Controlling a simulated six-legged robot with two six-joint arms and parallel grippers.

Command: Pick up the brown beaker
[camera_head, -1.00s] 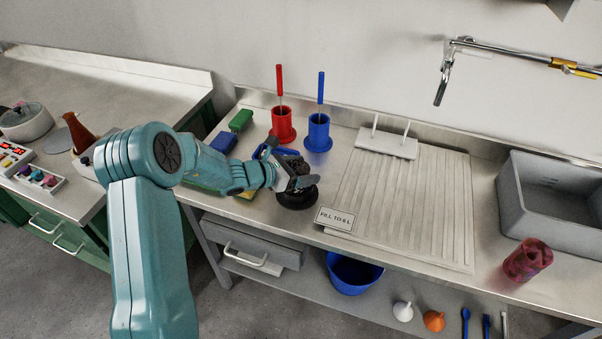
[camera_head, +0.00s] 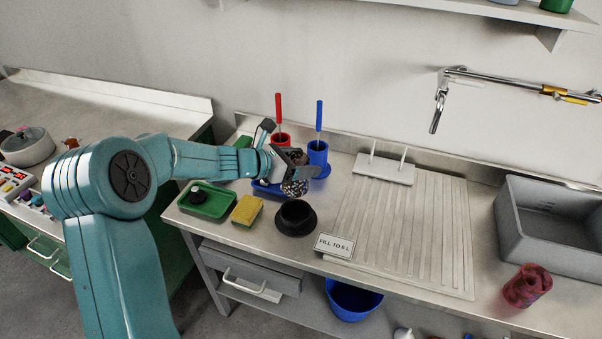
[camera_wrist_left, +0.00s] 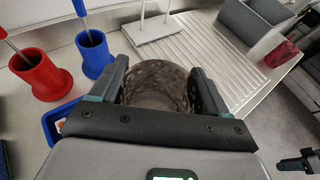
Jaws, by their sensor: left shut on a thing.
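The brown beaker (camera_head: 294,188), dark and speckled, is held in my left gripper (camera_head: 290,170), clear above the worktop. In the left wrist view the brown beaker (camera_wrist_left: 157,84) sits between the two black fingers of my left gripper (camera_wrist_left: 160,88), which are shut on it from both sides. Its lower part is hidden there by the gripper body. A round black holder (camera_head: 294,219) stands on the worktop just below the beaker, with its opening empty.
A red holder (camera_head: 281,140) and a blue holder (camera_head: 318,155) with upright brushes stand behind the gripper. A green tray (camera_head: 208,203) and a yellow sponge (camera_head: 246,210) lie to the left. The ribbed drainboard (camera_head: 410,225) is clear. A grey sink (camera_head: 555,225) and a red beaker (camera_head: 527,285) are right.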

